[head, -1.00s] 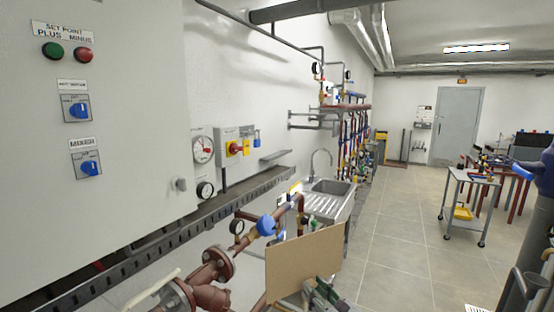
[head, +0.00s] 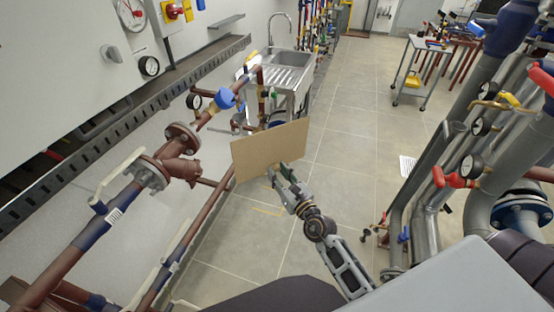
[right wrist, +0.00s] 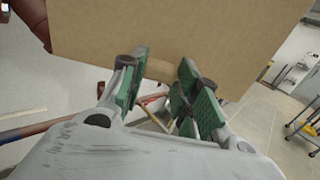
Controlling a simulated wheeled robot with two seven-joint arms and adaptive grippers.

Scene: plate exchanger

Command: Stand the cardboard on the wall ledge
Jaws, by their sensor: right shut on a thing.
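The cardboard (head: 270,150) is a flat brown rectangular sheet. My right gripper (head: 277,172) is shut on its lower edge and holds it up, roughly upright and slightly tilted, in front of the pipes. In the right wrist view the sheet (right wrist: 165,35) fills the top, above the green-padded fingers (right wrist: 163,82). A small grey shelf (head: 226,21) juts from the wall at the upper left, and a long dark slotted ledge (head: 118,117) runs along the wall below it. I cannot tell which is the wall ledge. The cardboard is apart from both. My left gripper is not in view.
Brown pipes with flanges and a blue valve (head: 224,98) stand between the cardboard and the wall. A steel sink (head: 285,72) is behind it. Grey pipes with gauges and a red valve handle (head: 458,178) fill the right. The tiled floor between is mostly clear.

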